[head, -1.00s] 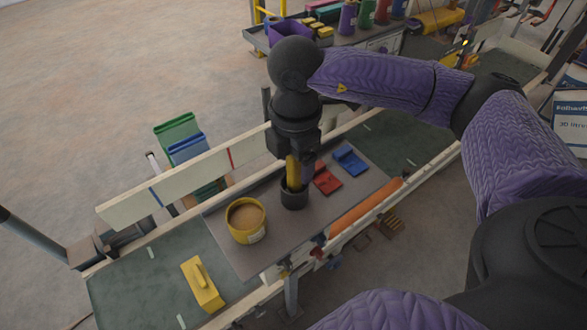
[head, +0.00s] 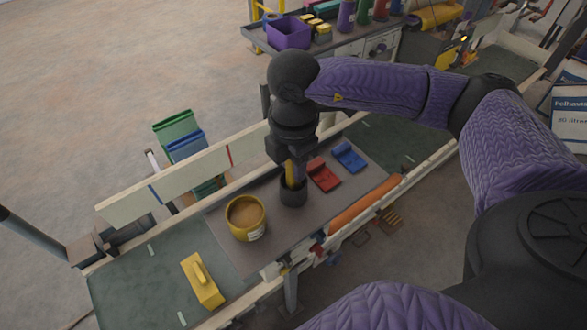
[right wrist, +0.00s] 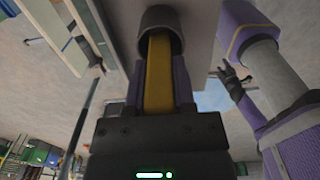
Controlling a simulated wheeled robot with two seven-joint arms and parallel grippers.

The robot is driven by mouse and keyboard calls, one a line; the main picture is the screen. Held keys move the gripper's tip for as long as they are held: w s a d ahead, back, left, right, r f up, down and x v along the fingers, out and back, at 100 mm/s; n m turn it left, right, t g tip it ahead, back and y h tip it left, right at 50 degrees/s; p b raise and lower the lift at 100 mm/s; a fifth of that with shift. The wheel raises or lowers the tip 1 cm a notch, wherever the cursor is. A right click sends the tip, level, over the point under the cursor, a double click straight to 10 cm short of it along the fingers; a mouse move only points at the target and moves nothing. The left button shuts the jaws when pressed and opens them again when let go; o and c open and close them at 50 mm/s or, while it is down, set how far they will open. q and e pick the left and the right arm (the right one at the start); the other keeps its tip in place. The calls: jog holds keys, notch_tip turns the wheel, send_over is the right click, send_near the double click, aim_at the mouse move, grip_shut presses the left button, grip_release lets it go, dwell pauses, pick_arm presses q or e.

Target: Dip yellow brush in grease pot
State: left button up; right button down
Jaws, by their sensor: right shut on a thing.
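The yellow brush (head: 291,172) stands upright with its lower end inside a dark cup (head: 293,194) on the grey board. My right gripper (head: 291,163) is above the cup and shut on the brush's handle. In the right wrist view the yellow handle (right wrist: 158,80) runs between the fingers into the dark cup (right wrist: 160,22); the brush's bristles are hidden inside. The yellow grease pot (head: 246,223), filled with a tan substance, stands on the board to the left of the cup, nearer the front. My left gripper does not show in the head view.
A red piece (head: 323,174) and a blue piece (head: 349,157) lie to the right of the cup. A yellow block with a handle (head: 203,281) lies on the green belt at lower left. An orange roller (head: 364,203) runs along the board's front edge. A pale rail (head: 190,178) stands behind.

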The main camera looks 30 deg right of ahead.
notch_tip(320, 180, up, 9)
jog(key=shift+a+f+b, duration=0.1)
jog(key=shift+f+b, duration=0.05)
jog(key=shift+b, duration=0.45)
jog(key=a+f+y+b, duration=0.4)
jog(key=f+y, duration=0.1)
jog(key=y, duration=0.1)
jog(key=shift+s+a+f+y, duration=0.2)
jog(key=shift+a+f+y, duration=0.1)
jog(key=shift+a+y, duration=0.1)
jog(key=shift+f+b, duration=0.3)
jog(key=shift+f, duration=0.15)
dwell(0.5)
jog(key=shift+f+g, duration=0.1)
jog(key=shift+g, duration=0.2)
dwell(1.0)
